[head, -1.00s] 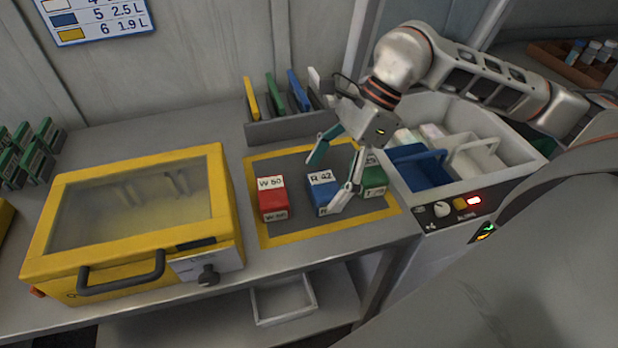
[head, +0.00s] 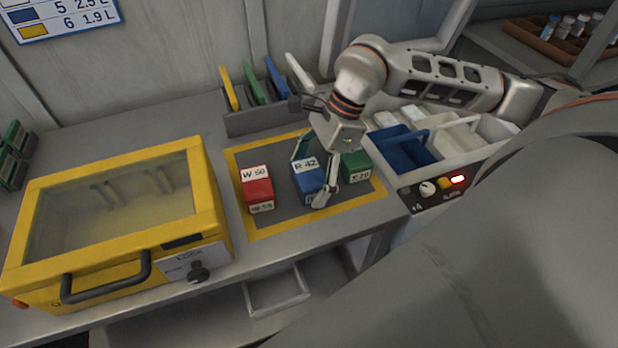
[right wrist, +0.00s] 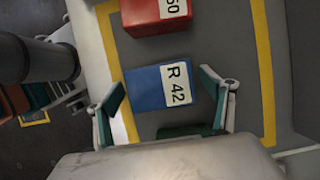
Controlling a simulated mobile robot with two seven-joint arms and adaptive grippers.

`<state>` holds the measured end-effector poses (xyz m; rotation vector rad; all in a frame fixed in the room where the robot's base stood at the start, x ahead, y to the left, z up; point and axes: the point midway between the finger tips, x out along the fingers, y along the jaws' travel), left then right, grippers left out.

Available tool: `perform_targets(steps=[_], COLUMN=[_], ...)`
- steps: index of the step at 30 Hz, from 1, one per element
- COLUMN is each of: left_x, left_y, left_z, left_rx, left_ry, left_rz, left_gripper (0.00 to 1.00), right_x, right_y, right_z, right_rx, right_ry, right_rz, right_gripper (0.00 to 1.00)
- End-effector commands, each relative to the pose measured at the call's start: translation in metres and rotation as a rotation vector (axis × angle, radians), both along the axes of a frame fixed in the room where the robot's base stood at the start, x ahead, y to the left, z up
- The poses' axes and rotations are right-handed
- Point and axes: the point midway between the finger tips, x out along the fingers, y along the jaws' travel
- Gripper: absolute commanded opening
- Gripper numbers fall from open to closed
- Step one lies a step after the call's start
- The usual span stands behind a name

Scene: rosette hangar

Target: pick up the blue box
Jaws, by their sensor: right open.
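The blue box (head: 308,181) has a white label reading R 42. It sits on the grey mat with a yellow border (head: 270,222), between a red box (head: 257,191) and a green box (head: 356,166). My right gripper (head: 312,176) is open and low over the blue box, with one finger at its far side and the other at its near side. In the right wrist view the blue box (right wrist: 147,88) lies ahead of and partly between the open fingers (right wrist: 165,100). I cannot tell whether the fingers touch it. My left gripper is not in view.
A yellow case with a clear lid (head: 112,220) stands left of the mat. A divider rack (head: 250,122) stands behind it. A white bin holding blue and white containers (head: 455,165) is to the right. An open drawer (head: 278,290) hangs below the table's front edge.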

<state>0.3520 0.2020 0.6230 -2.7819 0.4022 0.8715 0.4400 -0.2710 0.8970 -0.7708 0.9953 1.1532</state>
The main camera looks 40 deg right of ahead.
Motion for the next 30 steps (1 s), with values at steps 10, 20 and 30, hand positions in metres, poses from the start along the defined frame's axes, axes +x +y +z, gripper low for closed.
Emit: perform_targets(steps=[10,20,30], left_x=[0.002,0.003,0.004], left_y=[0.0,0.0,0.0], left_z=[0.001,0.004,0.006], left_rx=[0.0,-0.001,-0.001], left_ry=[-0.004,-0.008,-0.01], left_rz=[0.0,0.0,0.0], left_gripper=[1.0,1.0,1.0], right_x=[0.0,0.001,0.002], right_y=[0.0,0.0,0.0], right_z=[0.0,0.003,0.044], right_rx=[0.0,0.001,0.001], right_ry=[0.0,-0.002,-0.009], right_rz=[-0.001,-0.001,0.0], right_gripper=[0.37,0.37,0.37])
